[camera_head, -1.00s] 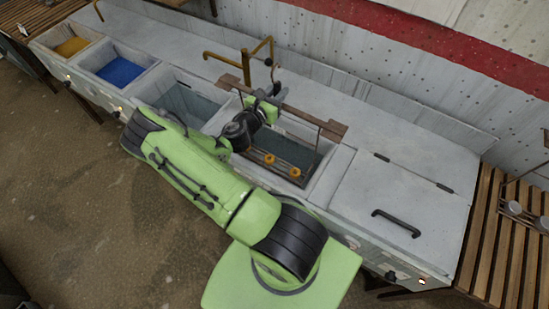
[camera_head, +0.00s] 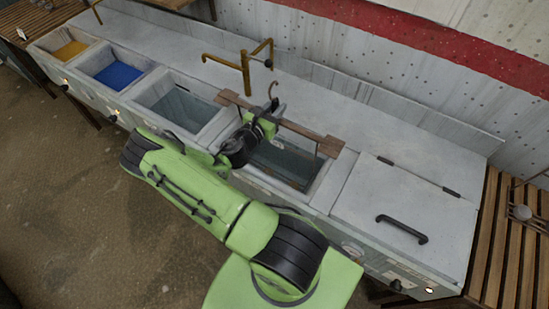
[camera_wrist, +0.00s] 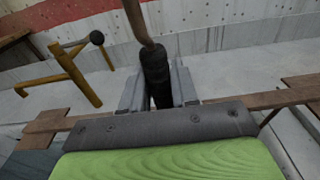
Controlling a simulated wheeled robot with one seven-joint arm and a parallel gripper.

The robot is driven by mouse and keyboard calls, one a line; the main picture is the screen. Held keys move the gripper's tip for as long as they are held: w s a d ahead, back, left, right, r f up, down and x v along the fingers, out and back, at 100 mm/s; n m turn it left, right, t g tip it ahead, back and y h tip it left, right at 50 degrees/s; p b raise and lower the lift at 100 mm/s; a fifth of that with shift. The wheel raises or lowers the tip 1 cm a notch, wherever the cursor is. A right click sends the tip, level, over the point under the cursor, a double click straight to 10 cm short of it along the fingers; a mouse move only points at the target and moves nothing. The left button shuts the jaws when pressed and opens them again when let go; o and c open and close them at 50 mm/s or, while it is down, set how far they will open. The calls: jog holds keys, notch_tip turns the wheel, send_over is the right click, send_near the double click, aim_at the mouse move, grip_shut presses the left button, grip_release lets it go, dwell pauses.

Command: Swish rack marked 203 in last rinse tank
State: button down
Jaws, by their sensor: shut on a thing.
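My gripper (camera_head: 266,118) is shut on the dark upright handle (camera_wrist: 155,72) of the rack, just below its brown hook. The rack's wooden crossbar (camera_head: 305,134) spans the last open tank (camera_head: 328,170), low over its rim; I cannot tell whether it touches. A thin rod runs down from the bar's right end into the tank. The rack's lower part and its load are hidden in the tank's dark liquid (camera_head: 285,165). In the wrist view the crossbar (camera_wrist: 270,98) runs behind the fingers to both sides. No number is readable.
Left of this tank are a grey-liquid tank (camera_head: 180,106), a blue one (camera_head: 120,74) and a yellow one (camera_head: 70,49). A brass tap (camera_head: 246,70) stands behind. A closed lid (camera_head: 405,215) with a black handle is at right, then a slatted bench (camera_head: 508,250).

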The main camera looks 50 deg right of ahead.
jog(key=shift+a, duration=0.2)
jog(key=shift+d, duration=0.1)
jog(key=d, duration=0.3)
jog(key=shift+w+p, duration=0.1)
jog(key=shift+p, duration=0.25)
dwell(2.5)
jog(key=r+p, duration=0.4)
jog(key=r, duration=0.2)
jog(key=a+r+p, duration=0.1)
jog(key=r+p, duration=0.3)
jog(key=r, duration=0.2)
jog(key=r+p, duration=0.4)
jog(key=r, duration=0.2)
jog(key=shift+a, duration=0.4)
